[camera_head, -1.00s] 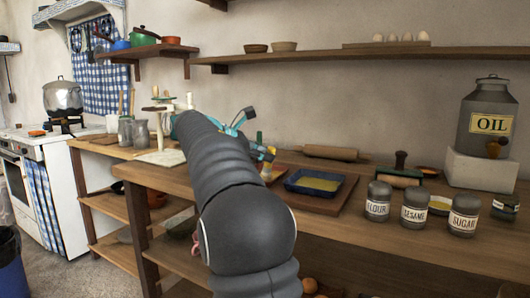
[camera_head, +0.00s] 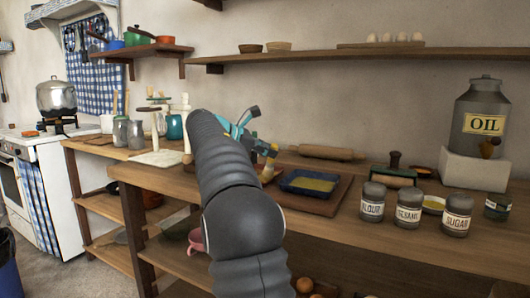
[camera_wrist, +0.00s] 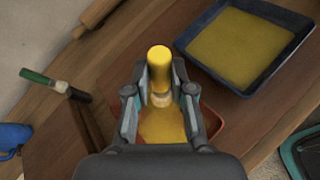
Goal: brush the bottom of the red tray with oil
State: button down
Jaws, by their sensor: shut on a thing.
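My gripper (camera_wrist: 160,100) is shut on a brush with a yellow handle (camera_wrist: 159,58) and a pale collar. In the wrist view the brush is over the red tray (camera_wrist: 212,122), whose visible bottom is yellow. The bristles blend with that yellow, so I cannot tell whether they touch it. The head view shows my gripper (camera_head: 262,150) beyond my arm, which hides most of the red tray. The grey oil container (camera_head: 482,105), labelled OIL, stands on a white block at the right.
A dark blue tray (camera_wrist: 193,45) with a yellow bottom lies beside the red one. A green-handled brush (camera_wrist: 50,82) lies on the left. A rolling pin (camera_head: 326,152) lies at the back. Jars (camera_head: 409,208) line the counter's front right.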

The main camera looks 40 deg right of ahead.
jog(key=shift+w+d, duration=0.25)
jog(key=shift+d, duration=0.25)
jog(key=shift+w+d, duration=0.25)
jog(key=shift+d, duration=0.2)
jog(key=shift+w+a, duration=0.3)
jog(key=shift+w, duration=0.35)
jog(key=shift+w+a, duration=0.35)
jog(key=shift+w, duration=0.25)
jog(key=shift+w+a, duration=0.3)
jog(key=shift+w, duration=0.35)
jog(key=shift+s+a+b, duration=0.3)
jog(key=shift+s+a, duration=0.25)
jog(key=shift+a, duration=0.6)
jog(key=shift+s+a+b, duration=0.3)
jog(key=shift+s+a, duration=0.25)
jog(key=shift+a, duration=0.65)
jog(key=shift+s+a+b, duration=0.3)
jog(key=shift+s+a, duration=0.25)
jog(key=shift+a, duration=0.6)
jog(key=shift+p, duration=0.5)
jog(key=shift+d, duration=0.1)
